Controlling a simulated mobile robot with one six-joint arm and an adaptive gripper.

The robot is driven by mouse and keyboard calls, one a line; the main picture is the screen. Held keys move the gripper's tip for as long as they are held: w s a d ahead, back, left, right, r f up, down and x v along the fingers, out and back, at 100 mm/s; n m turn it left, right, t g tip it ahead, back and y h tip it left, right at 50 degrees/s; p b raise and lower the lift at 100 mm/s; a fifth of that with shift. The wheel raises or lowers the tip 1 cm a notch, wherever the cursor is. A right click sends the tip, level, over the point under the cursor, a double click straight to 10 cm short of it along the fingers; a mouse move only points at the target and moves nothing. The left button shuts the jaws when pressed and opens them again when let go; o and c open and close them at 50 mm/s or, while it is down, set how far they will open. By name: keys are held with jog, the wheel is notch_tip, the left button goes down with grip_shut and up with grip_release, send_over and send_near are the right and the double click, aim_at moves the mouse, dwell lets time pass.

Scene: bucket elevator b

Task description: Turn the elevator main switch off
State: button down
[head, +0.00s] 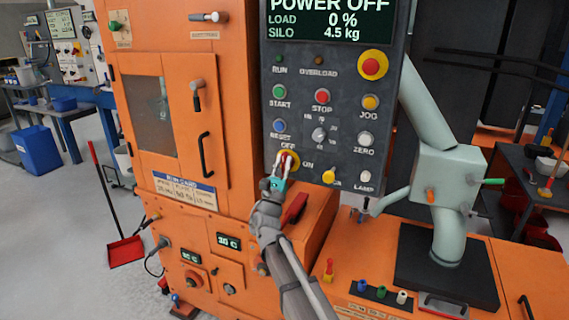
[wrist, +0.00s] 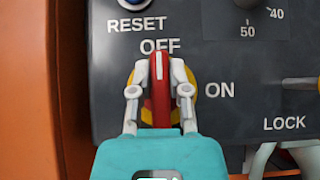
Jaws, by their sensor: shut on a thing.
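The main switch (head: 289,159) is a red handle on a yellow round plate, low on the left of the dark control panel (head: 350,80). In the wrist view the red handle (wrist: 161,100) stands upright, its white mark pointing up at OFF; ON is to its right. My gripper (head: 281,167) is shut on the handle, one grey finger on each side, as the wrist view also shows (wrist: 160,80). The display (head: 327,20) above reads POWER OFF, load 0 % and silo 4.5 kg. The gripper hides the handle's lower end.
A RESET button (head: 280,127) sits just above the switch, and a yellow lock knob (head: 328,176) to its right. The orange cabinet (head: 180,110) stands close on the left. An orange deck (head: 385,260) with a pale green machine (head: 448,170) spreads right.

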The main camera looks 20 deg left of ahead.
jog(key=shift+w+f, duration=0.15)
jog(key=shift+w, duration=0.05)
jog(key=c, duration=0.6)
grip_release()
jog(key=shift+w+f, duration=0.1)
jog(key=shift+m+h, duration=0.5)
jog(key=shift+m, duration=0.1)
